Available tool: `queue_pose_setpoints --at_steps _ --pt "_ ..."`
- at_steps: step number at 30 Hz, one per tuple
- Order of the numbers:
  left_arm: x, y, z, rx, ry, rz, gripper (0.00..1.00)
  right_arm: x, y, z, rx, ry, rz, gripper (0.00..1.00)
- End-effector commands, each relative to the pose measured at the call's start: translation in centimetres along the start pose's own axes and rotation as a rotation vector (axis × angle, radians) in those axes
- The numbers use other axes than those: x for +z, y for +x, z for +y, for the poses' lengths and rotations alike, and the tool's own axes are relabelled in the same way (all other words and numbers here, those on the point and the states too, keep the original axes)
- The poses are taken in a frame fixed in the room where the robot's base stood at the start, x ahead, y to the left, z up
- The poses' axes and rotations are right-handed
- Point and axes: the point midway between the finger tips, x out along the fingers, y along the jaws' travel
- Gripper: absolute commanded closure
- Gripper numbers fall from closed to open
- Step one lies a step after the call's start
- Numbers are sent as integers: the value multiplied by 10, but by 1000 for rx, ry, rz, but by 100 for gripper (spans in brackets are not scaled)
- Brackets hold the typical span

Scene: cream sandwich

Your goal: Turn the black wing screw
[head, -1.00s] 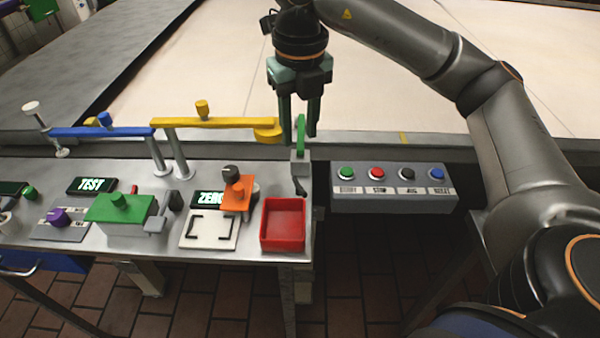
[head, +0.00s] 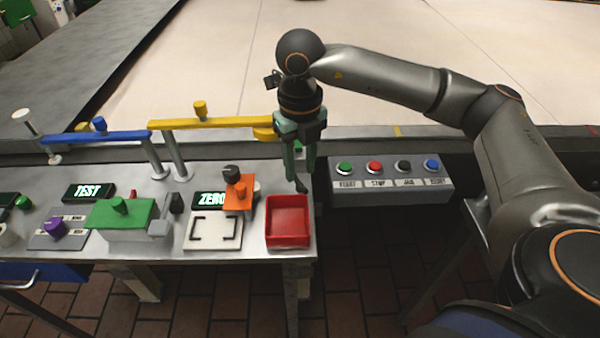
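My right gripper (head: 300,174) points down at the right end of the steel table (head: 270,262), just behind the red tray (head: 288,241). Its two fingers are apart, and they cover most of a small grey post with a green top. A small black piece (head: 301,186) shows low by the fingertips; touching or apart, I cannot tell. Other small black parts are a rounded knob (head: 231,171) above the orange block (head: 238,198) and an upright piece (head: 176,203) beside the green block (head: 122,215). I cannot tell for sure which is the wing screw. My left gripper is out of view.
A grey button box (head: 390,187) with green, red, black and blue buttons stands just right of the gripper. The yellow rail (head: 220,122) and the blue rail (head: 100,137) run along the conveyor (head: 400,80). A white plate with black brackets (head: 213,232) lies left of the tray.

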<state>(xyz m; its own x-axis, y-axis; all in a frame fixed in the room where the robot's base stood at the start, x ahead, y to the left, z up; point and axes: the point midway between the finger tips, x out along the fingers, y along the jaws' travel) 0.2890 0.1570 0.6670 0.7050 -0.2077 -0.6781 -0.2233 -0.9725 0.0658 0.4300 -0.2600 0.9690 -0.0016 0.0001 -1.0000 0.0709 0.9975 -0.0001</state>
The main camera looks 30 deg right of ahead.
Motion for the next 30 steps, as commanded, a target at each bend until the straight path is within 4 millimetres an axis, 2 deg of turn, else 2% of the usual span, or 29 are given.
queue_pose_setpoints --at_steps 3,6,16,27,30 --pt "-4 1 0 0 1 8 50 0 16 0 0 0 1 60" --pt "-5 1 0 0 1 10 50 0 23 0 0 0 0 60" --pt "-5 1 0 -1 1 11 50 0 26 0 0 1 -2 60" --pt "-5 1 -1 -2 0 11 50 0 26 0 0 1 -2 100" --pt "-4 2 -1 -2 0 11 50 0 26 0 0 1 -2 100"
